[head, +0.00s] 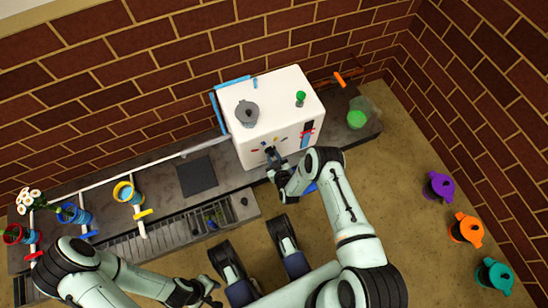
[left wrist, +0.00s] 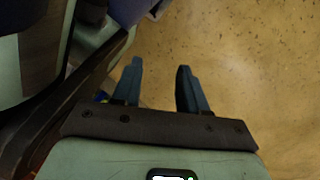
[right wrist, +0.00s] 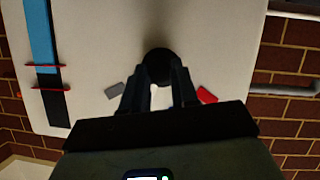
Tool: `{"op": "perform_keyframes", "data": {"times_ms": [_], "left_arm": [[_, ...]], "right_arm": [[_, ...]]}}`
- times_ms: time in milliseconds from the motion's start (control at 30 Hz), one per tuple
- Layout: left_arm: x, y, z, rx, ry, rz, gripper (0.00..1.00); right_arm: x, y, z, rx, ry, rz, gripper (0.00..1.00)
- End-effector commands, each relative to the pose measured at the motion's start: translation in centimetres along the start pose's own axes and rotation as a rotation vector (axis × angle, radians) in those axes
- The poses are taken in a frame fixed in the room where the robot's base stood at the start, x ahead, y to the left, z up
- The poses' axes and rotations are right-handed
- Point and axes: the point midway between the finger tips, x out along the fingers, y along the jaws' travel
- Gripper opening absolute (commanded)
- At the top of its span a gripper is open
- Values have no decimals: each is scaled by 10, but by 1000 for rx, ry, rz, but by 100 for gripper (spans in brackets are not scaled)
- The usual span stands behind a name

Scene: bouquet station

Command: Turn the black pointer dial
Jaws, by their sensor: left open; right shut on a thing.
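The white machine (head: 262,92) stands on the counter by the wall. The black pointer dial (right wrist: 159,62) is on its front face, between a grey mark (right wrist: 114,90) and a red mark (right wrist: 207,96). My right gripper (right wrist: 159,78) is shut on the dial, with a finger on each side of it; the fingers hide part of it. In the head view my right gripper (head: 273,160) is at the machine's front and covers most of the dial. My left gripper (head: 213,291) is open and empty, low over the floor, away from the machine; its spread fingers show in the left wrist view (left wrist: 160,82).
A blue gauge strip with red markers (right wrist: 42,65) is beside the dial. A grey lid (head: 246,113) and green knob (head: 300,98) top the machine. Purple (head: 438,187), orange (head: 466,229) and teal (head: 494,275) pots are at right.

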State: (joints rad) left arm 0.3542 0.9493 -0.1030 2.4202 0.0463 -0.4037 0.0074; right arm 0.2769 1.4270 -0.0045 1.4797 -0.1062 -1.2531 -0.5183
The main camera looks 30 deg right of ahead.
Motion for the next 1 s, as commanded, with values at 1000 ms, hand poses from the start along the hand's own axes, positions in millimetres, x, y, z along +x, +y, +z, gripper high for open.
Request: {"op": "perform_keyframes", "data": {"times_ms": [1000], "left_arm": [[1, -2, 2, -3, -8, -4, 43]], "right_arm": [[0, -8, 4, -815, 0, 335, 0]]}}
